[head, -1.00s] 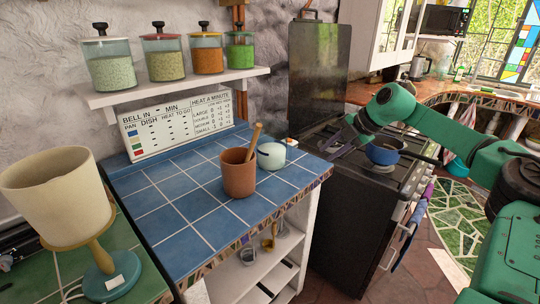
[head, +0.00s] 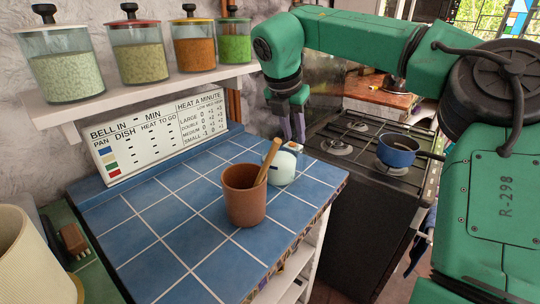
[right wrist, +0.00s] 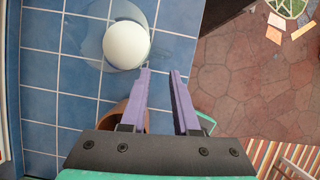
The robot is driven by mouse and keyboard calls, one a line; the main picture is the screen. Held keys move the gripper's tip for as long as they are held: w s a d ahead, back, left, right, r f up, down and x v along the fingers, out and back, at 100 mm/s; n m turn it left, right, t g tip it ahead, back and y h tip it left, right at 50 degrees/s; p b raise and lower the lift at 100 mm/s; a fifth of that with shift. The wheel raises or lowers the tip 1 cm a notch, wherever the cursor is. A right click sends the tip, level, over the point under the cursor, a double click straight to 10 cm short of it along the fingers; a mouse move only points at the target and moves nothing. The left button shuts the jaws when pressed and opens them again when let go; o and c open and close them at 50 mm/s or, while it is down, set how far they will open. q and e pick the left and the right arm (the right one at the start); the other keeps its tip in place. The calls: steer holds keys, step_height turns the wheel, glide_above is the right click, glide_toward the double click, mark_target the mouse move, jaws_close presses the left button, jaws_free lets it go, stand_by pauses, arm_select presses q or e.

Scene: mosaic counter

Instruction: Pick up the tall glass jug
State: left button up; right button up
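No tall jug outline shows clearly. A pale, rounded thing (head: 281,170) stands on the blue tiled counter just behind the terracotta pot, with a glassy part at its upper right. In the right wrist view it is a whitish disc (right wrist: 126,46) with clear, glass-like shapes around it; I cannot tell whether this is the jug. My right gripper (head: 294,138) points down just behind and above it. In the right wrist view its two purple fingers (right wrist: 160,72) are apart with nothing between them, tips just below and right of the disc. My left gripper is not in view.
A terracotta pot (head: 246,205) with a wooden stick stands close in front. A shelf (head: 160,92) with several lidded jars overhangs the back left. A stove (head: 350,150) with a blue pan (head: 398,152) is at right. The counter's front left is clear.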

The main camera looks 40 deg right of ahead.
steer(key=p, duration=0.1)
glide_above(303, 165)
steer(key=s+a, duration=0.1)
steer(key=a, duration=0.1)
steer(key=f, duration=0.5)
steer(key=shift+d+f, duration=0.1)
steer(key=shift+d, duration=0.1)
steer(key=p+x, duration=0.1)
steer(key=x, duration=0.2)
steer(key=p+x, duration=0.1)
steer(key=x, duration=0.2)
steer(key=shift+w+f, duration=0.1)
steer(key=shift+f, duration=0.35)
steer(key=shift+d+f, duration=0.1)
steer(key=shift+f, duration=0.2)
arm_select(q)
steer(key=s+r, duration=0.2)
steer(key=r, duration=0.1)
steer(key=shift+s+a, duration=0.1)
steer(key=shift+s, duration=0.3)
arm_select(e)
steer(key=shift+w+f, duration=0.1)
steer(key=shift+w, duration=0.05)
steer(key=shift+c, duration=0.3)
jaws_close()
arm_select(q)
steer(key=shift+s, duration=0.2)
arm_select(e)
steer(key=shift+w+r, duration=0.1)
steer(key=shift+r, duration=0.1)
